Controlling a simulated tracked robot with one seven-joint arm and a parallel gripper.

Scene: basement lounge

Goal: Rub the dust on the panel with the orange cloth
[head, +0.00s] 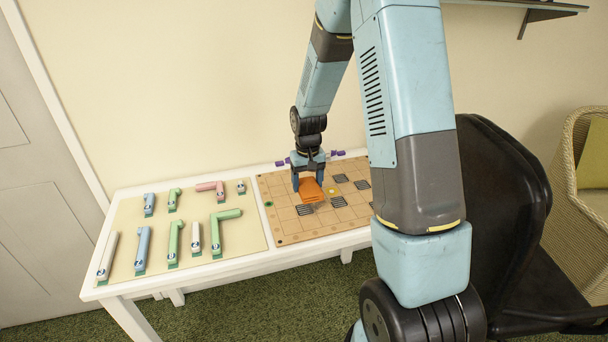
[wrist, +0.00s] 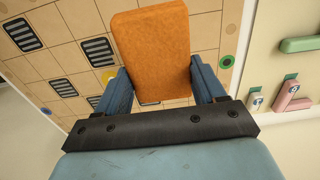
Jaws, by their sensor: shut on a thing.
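The orange cloth (head: 311,190) is a thick folded pad, held between the blue fingers of my gripper (head: 308,181). In the wrist view the cloth (wrist: 152,50) fills the space between the fingers of my gripper (wrist: 160,88). The panel (head: 284,228) is a tan board with a grid of lines, dark striped grilles, and green and yellow round spots, lying on the white table. The cloth is over the panel's left half, at or just above its surface; I cannot tell whether it touches. I cannot make out clear dust; the cloth and gripper hide part of the panel.
A second board (head: 200,205) with green, blue, pink and white pipe-like pieces lies left of the panel on the white table (head: 195,274). Purple pieces (head: 338,154) lie at the panel's back edge. A black chair (head: 510,220) and a wicker chair (head: 570,205) stand at the right.

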